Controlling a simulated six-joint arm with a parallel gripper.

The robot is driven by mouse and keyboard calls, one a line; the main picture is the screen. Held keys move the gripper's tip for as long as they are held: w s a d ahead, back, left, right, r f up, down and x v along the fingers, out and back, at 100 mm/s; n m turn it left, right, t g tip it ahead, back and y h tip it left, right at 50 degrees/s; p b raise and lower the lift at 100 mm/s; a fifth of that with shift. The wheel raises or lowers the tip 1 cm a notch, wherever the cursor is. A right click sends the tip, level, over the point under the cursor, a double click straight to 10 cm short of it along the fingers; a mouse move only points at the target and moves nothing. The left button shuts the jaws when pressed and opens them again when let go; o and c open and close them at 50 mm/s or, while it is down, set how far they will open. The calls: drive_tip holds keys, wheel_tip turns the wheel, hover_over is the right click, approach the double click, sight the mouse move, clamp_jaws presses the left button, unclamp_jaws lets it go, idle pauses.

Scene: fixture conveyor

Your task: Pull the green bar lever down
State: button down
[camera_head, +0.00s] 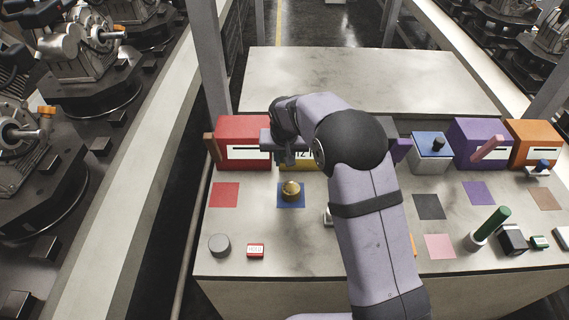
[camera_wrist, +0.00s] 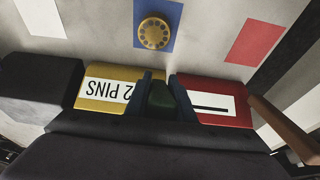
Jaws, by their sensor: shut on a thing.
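The green bar lever (camera_wrist: 162,99) shows dark green in the wrist view, between the yellow box (camera_wrist: 105,89) and the red box (camera_wrist: 213,100). My gripper (camera_wrist: 165,88) has its two dark blue fingers on either side of it and is shut on it. In the head view my gripper (camera_head: 290,157) points down between the red box (camera_head: 243,130) and the mostly hidden yellow box (camera_head: 298,164). The lever is hidden there by my gripper. I cannot tell its exact tilt.
A brass knob (camera_head: 290,190) on a blue square lies just in front. A brown lever (camera_head: 212,148) stands left of the red box. A green stick (camera_head: 492,223) on a grey base and a purple box (camera_head: 480,143) are far right. The table behind the boxes is clear.

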sight(285, 185)
drive_tip(key=f+t+b, duration=0.1)
drive_tip(key=t+b, duration=0.1)
drive_tip(key=b, duration=0.7)
drive_tip(key=s+f+t+b, duration=0.1)
drive_tip(key=f+t+b, duration=0.1)
drive_tip(key=b, duration=0.8)
drive_tip(key=s+f+t+b, duration=0.1)
drive_tip(key=t+b, duration=0.1)
drive_tip(key=b, duration=0.8)
drive_tip(key=shift+s+f, duration=0.1)
drive_tip(key=shift+f, duration=0.05)
drive_tip(key=t+b, duration=0.1)
drive_tip(key=b, duration=0.6)
drive_tip(key=f+t+b, duration=0.1)
drive_tip(key=b, duration=0.6)
drive_tip(key=f+t+b, duration=0.1)
drive_tip(key=t+b, duration=0.1)
drive_tip(key=b, duration=0.5)
drive_tip(key=shift+s+f, duration=0.25)
drive_tip(key=b, duration=0.2)
drive_tip(key=shift+f+t+b, duration=0.1)
drive_tip(key=shift+t+b, duration=0.3)
drive_tip(key=shift+b, duration=0.95)
drive_tip(key=shift+t+b, duration=0.4)
drive_tip(key=shift+b, duration=0.4)
drive_tip(key=c, duration=1.5)
unclamp_jaws()
